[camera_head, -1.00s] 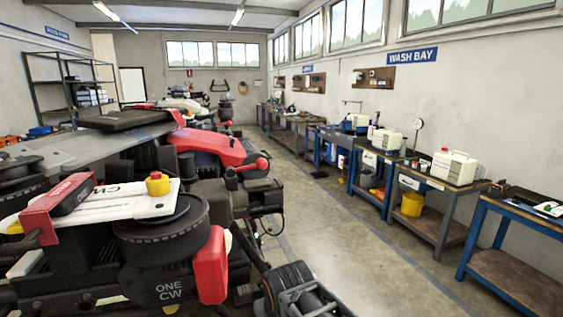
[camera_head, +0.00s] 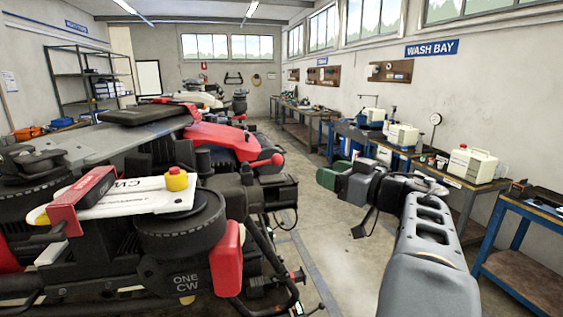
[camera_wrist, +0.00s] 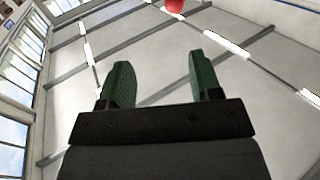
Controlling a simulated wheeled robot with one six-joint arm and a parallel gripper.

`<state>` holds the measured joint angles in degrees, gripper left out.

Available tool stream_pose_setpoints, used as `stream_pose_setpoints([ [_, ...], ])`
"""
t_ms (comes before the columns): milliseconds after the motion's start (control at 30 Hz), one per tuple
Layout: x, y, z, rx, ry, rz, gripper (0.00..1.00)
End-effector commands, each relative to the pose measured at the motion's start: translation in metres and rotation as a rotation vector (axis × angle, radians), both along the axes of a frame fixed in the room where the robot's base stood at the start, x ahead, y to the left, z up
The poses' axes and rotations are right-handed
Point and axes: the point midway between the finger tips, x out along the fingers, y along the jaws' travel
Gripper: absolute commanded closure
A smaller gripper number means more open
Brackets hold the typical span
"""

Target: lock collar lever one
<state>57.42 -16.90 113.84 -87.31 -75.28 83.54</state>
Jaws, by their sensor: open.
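Another red-ended part (camera_head: 298,276) shows lower down. My gripper (camera_head: 335,173), with green fingers, is right of the drone and apart from it. In the wrist view my gripper (camera_wrist: 160,78) is open and empty. A red thing (camera_wrist: 174,6), cut off at the top edge, is beyond it.
The wrist view mostly shows ceiling and windows. A blue-legged bench (camera_head: 520,235) is near at the right. Clear floor (camera_head: 345,260) lies between drone and benches. A shelf rack (camera_head: 88,85) stands back left.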

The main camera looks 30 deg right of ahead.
Motion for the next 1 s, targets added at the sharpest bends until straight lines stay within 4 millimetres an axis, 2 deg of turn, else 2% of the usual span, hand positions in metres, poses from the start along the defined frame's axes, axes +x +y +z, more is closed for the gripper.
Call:
stream_pose_setpoints([
  [167,0.006,0.015,-0.001,0.051,0.035,0.072,0.42],
  [700,0.094,0.052,0.0,0.055,0.035,0.077,0.42],
  [1000,0.121,0.062,-0.001,0.054,0.034,0.072,0.42],
])
